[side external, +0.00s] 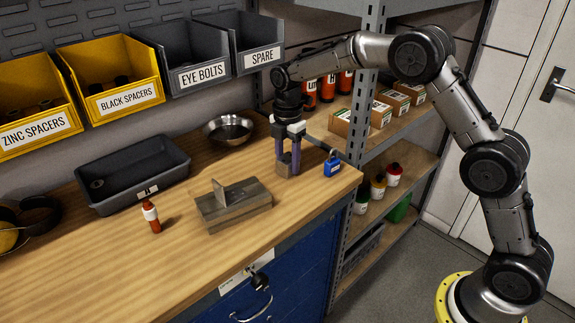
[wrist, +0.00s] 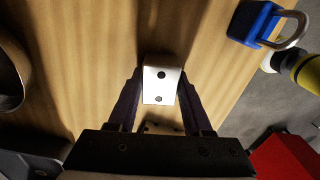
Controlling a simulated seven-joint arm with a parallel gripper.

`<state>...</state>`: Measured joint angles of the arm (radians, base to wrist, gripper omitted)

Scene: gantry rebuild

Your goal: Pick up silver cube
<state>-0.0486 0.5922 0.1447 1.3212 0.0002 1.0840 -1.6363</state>
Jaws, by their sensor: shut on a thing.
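The silver cube (wrist: 161,80) is a bright metal block with two dark holes in its near face. It sits between the dark purple fingers of my gripper (wrist: 160,98) in the wrist view. In the side external view my gripper (side external: 288,160) points down at the right part of the wooden bench, shut on the cube (side external: 284,169). The cube is low, at or just above the bench top; I cannot tell if it touches. The fingers hide part of it.
A blue padlock (side external: 333,164) lies close to the right of my gripper, near the bench edge. A grey metal block with an upright plate (side external: 233,204) stands front left. A metal bowl (side external: 228,129), dark tray (side external: 133,174) and small orange-white bottle (side external: 152,217) are farther left.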

